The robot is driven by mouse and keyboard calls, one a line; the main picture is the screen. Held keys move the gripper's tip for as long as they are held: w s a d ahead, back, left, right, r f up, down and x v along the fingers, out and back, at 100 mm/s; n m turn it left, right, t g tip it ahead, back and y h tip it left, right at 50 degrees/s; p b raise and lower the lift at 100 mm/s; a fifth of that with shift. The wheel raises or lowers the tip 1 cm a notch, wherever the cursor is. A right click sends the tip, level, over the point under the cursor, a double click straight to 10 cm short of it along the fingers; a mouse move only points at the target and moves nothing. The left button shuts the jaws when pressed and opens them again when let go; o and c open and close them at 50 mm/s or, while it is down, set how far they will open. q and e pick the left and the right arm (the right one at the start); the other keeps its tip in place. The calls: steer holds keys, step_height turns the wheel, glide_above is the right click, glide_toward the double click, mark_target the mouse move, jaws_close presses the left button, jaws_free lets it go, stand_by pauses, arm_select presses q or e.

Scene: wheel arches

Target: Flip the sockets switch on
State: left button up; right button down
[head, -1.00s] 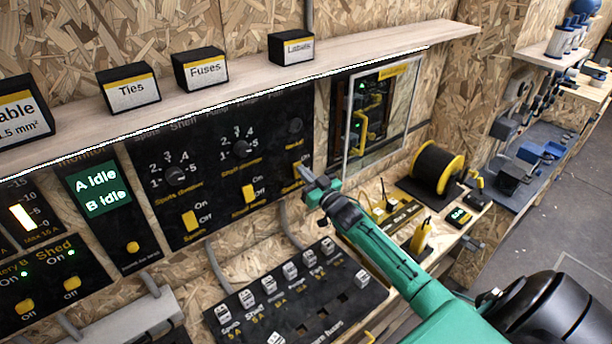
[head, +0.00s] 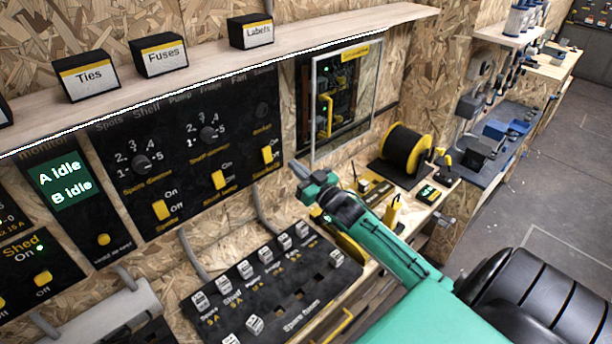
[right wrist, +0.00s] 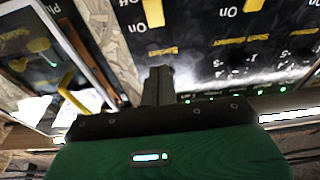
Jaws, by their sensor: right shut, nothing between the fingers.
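The sockets switch (head: 267,154) is the rightmost yellow lever on the black wall panel (head: 140,120) in the head view. Its small label is blurred, and I cannot tell whether it is on or off. The leftmost yellow lever in the right wrist view (right wrist: 153,12), seen upside down, looks like the same switch. My right gripper (head: 295,166) is shut and empty, its tip to the right of the switch and apart from it in the head view. In the wrist view its fingers (right wrist: 158,85) point up towards the panel. My left gripper is not in view.
Two more yellow levers, the spots switch (head: 161,210) and the shelf lamp switch (head: 218,180), stand to the left. A glazed box (head: 314,110) is right of the panel. A shelf (head: 340,30) overhangs.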

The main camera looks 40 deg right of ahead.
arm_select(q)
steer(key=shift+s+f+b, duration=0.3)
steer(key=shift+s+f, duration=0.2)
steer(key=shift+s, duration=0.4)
arm_select(e)
steer(key=s, duration=0.3)
steer(key=shift+s+d+r, duration=0.1)
steer(key=shift+s+r, duration=0.1)
steer(key=shift+r, duration=0.15)
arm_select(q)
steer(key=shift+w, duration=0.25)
